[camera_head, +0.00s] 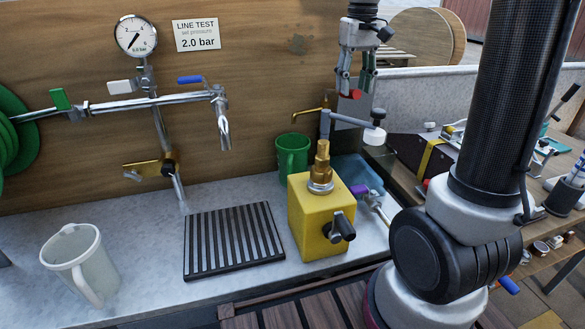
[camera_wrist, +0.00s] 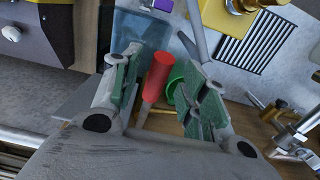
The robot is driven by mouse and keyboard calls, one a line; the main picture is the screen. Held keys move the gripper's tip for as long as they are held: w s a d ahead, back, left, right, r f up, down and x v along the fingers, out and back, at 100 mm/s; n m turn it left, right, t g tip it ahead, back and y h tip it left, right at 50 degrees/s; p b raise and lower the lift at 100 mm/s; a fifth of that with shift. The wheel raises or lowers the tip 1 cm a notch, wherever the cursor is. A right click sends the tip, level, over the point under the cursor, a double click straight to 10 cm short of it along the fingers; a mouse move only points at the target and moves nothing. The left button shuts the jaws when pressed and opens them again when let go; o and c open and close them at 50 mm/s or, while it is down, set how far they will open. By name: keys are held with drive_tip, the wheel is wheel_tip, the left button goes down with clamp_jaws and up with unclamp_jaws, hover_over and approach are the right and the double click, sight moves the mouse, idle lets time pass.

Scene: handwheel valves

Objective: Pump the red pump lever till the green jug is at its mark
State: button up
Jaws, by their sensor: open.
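The red pump lever's grip (camera_head: 356,94) shows just below my gripper (camera_head: 357,84) in the head view. In the wrist view the red grip (camera_wrist: 158,72) stands between the two green-padded fingers of my gripper (camera_wrist: 163,82), with gaps beside it. My gripper is open and points down over the lever. The green jug (camera_head: 292,155) stands on the counter left of the pump, beneath a small brass spout (camera_head: 312,110). In the wrist view part of the jug (camera_wrist: 176,78) shows behind the right finger. Its mark and liquid level cannot be seen.
A yellow block (camera_head: 316,215) with a brass fitting stands in front of the green jug. A grey arm with a white knob (camera_head: 374,136) juts out right of the jug. A blue tub (camera_head: 355,170), black grate (camera_head: 234,243) and white jug (camera_head: 82,265) are on the counter.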

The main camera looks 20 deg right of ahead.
drive_tip(key=shift+r, duration=2.65)
wheel_tip(320, 180, up, 12)
wheel_tip(320, 180, down, 8)
drive_tip(key=t, duration=0.1)
drive_tip(key=s+f+t, duration=0.1)
drive_tip(key=s+f, duration=0.3)
drive_tip(key=s, duration=0.3)
drive_tip(key=s+d+f+t, duration=0.1)
drive_tip(key=s+f, duration=0.2)
drive_tip(key=s, duration=0.4)
drive_tip(key=s+f+t, duration=0.1)
drive_tip(key=s+f, duration=0.3)
drive_tip(key=s, duration=0.3)
drive_tip(key=shift+d+f, duration=0.2)
drive_tip(key=shift+f, duration=0.15)
